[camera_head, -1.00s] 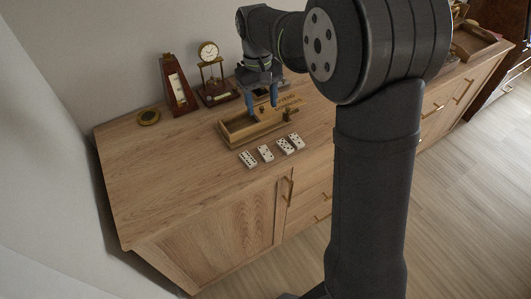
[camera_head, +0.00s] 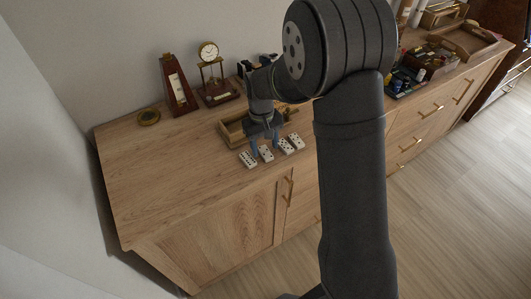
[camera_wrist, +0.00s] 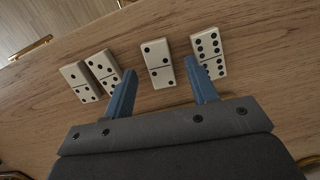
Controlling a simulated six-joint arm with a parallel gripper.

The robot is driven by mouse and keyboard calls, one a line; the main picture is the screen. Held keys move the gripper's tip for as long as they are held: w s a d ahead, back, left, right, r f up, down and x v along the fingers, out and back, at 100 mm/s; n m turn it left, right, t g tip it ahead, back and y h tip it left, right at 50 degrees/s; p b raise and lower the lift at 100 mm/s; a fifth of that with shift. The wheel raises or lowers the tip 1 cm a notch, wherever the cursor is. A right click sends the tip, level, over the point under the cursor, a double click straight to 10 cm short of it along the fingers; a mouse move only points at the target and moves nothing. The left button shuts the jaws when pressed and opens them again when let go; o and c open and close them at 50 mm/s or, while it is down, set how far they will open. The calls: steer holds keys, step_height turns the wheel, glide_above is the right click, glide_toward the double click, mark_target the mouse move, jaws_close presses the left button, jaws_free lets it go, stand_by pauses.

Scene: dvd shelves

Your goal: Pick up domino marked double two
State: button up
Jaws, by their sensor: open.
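Several white dominoes with black pips lie face up in a row on the wooden cabinet top. The double two domino (camera_wrist: 158,63) shows two pips on each half in the wrist view. In the head view it is the second from the left (camera_head: 266,153). My gripper (camera_head: 266,144) is open and empty, with blue fingers pointing down at the row. In the wrist view my gripper (camera_wrist: 161,74) has its fingertips on either side of the double two. I cannot tell how high they are above the top.
A double six domino (camera_wrist: 208,53) lies close to the right finger in the wrist view. Two other dominoes (camera_wrist: 103,67) (camera_wrist: 80,82) lie near the left finger. A wooden box (camera_head: 232,133) stands just behind the row. Bare wood lies left and in front.

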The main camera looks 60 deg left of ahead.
steer(key=shift+f, duration=0.55)
steer(key=c, duration=1)
steer(key=shift+r, duration=0.1)
steer(key=shift+c, duration=0.2)
